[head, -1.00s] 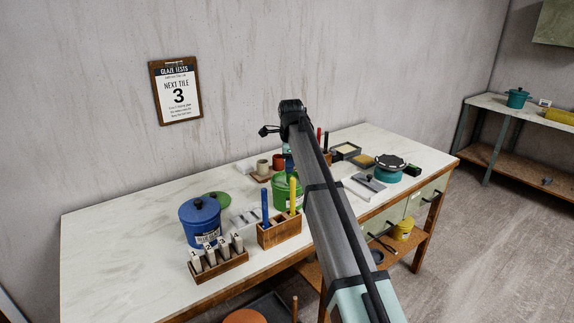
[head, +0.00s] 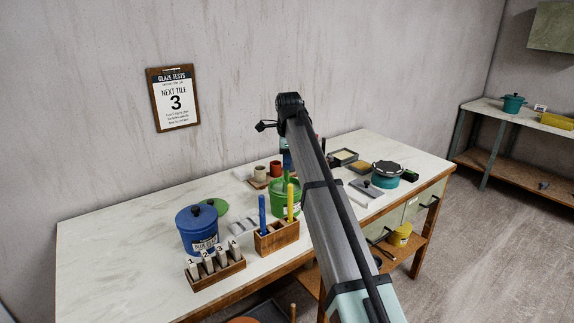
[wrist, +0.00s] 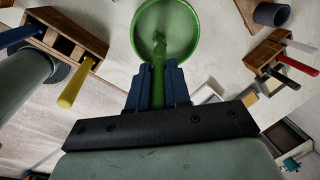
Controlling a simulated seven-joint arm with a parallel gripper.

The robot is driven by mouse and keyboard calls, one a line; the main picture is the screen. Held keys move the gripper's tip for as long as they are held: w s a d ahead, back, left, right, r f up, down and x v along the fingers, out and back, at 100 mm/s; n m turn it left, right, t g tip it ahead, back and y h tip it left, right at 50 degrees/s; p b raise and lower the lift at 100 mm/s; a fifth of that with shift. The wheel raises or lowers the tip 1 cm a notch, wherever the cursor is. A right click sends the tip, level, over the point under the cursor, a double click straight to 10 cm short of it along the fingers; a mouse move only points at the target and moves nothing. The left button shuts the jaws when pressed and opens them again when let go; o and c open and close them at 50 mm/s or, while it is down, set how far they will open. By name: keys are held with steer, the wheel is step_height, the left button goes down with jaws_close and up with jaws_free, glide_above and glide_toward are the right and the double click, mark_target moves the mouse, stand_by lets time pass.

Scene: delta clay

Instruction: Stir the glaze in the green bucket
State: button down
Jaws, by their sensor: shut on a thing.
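The green bucket (head: 285,203) stands on the table, upright and open. In the wrist view its mouth (wrist: 192,22) shows green inside. My gripper (wrist: 158,88) is shut on a green stirring stick (wrist: 159,62), whose far end overlaps the bucket's mouth. How deep its tip reaches is unclear. In the head view the gripper's fingers (head: 286,159) are above the bucket, partly hidden by my arm, with the stick (head: 287,179) below them. A green lid (head: 213,207) lies flat on the table behind the blue bucket.
The lidded blue bucket (head: 198,229) stands left. A wooden holder (head: 277,239) with a blue stick and a yellow stick (wrist: 77,82) is close in front of the green bucket. A numbered tile rack (head: 215,272) is front left. The table's left end is clear.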

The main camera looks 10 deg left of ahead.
steer(key=shift+s+d+r, duration=0.1)
steer(key=shift+s+r, duration=0.1)
steer(key=shift+r, duration=0.75)
steer(key=shift+s+r, duration=0.15)
steer(key=shift+r, duration=0.75)
steer(key=shift+s+d+r, duration=0.1)
steer(key=shift+s+r, duration=0.1)
steer(key=shift+r, duration=0.75)
steer(key=shift+a+r, duration=0.1)
steer(key=shift+r, duration=1.9)
